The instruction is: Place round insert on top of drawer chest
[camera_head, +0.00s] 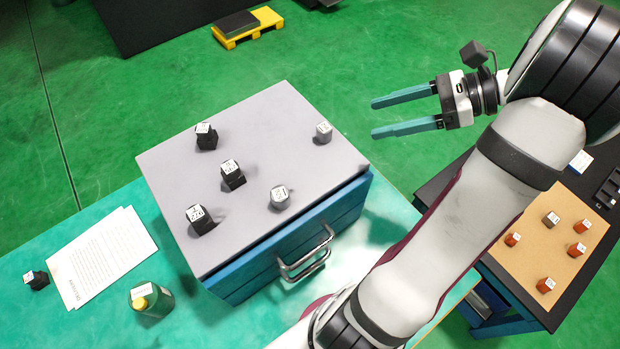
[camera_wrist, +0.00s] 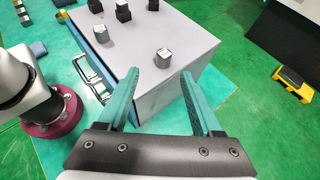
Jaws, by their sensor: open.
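The drawer chest (camera_head: 255,130) has a grey top and blue drawers, and stands on a green table. Two light grey, labelled inserts stand apart on its top, one near the right corner (camera_head: 323,131) and one near the front (camera_head: 280,197). They look rounded, but which one is the round insert I cannot tell. The right-corner one also shows ahead of my fingers in the wrist view (camera_wrist: 163,58). My gripper (camera_head: 405,112) is open and empty, to the right of the chest, its teal fingers pointing left towards it.
Several black labelled blocks (camera_head: 232,175) stand on the chest top. At right, a brown board (camera_head: 530,262) holds several orange pieces and one grey-brown piece (camera_head: 551,218).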

